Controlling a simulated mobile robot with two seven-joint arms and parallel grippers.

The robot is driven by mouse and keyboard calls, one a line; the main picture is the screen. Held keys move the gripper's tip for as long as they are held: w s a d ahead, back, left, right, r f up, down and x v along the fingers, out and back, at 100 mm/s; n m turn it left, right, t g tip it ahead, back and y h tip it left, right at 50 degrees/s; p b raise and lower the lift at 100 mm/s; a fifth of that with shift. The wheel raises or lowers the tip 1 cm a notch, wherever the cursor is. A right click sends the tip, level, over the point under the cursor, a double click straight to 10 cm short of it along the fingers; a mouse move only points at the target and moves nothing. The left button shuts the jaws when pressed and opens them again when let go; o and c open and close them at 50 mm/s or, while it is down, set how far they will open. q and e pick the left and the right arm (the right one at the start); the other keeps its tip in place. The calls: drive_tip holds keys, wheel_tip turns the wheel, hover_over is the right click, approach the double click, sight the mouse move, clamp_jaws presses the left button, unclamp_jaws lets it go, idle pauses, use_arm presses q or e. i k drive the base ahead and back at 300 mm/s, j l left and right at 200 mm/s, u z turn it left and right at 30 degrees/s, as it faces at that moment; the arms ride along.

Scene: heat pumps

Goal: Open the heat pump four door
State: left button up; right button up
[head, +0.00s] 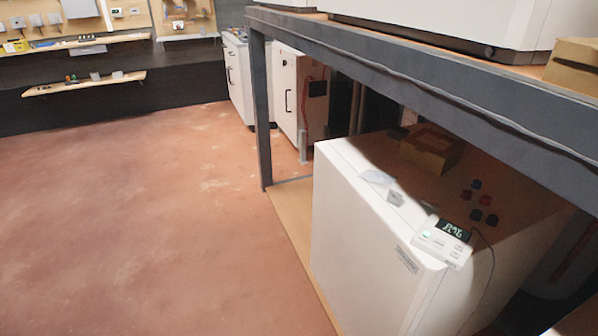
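A large white heat pump unit (365,235) stands on a wooden base under a grey metal rack at the right. Its near white side shows a small grey label (406,258). Farther back stand a white cabinet with a dark vertical handle (297,95) and another white cabinet (240,80) beside it, also with a dark handle. Both cabinet fronts look closed. I cannot tell which unit is heat pump four; no number is readable. Neither of my grippers is in view.
The grey rack's post (262,115) and beam (440,80) stand between open floor and the units. A control box with a display (441,242) and a cardboard box (430,152) sit on the near unit. Reddish floor (130,220) at left is clear; shelves line the back wall.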

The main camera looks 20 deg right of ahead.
sight(374, 285)
drive_tip(key=i+z, duration=0.25)
drive_tip(key=i, duration=0.25)
drive_tip(key=i+j+z, duration=0.25)
drive_tip(key=i, duration=0.2)
drive_tip(key=i+j+z, duration=0.3)
drive_tip(key=i, duration=0.15)
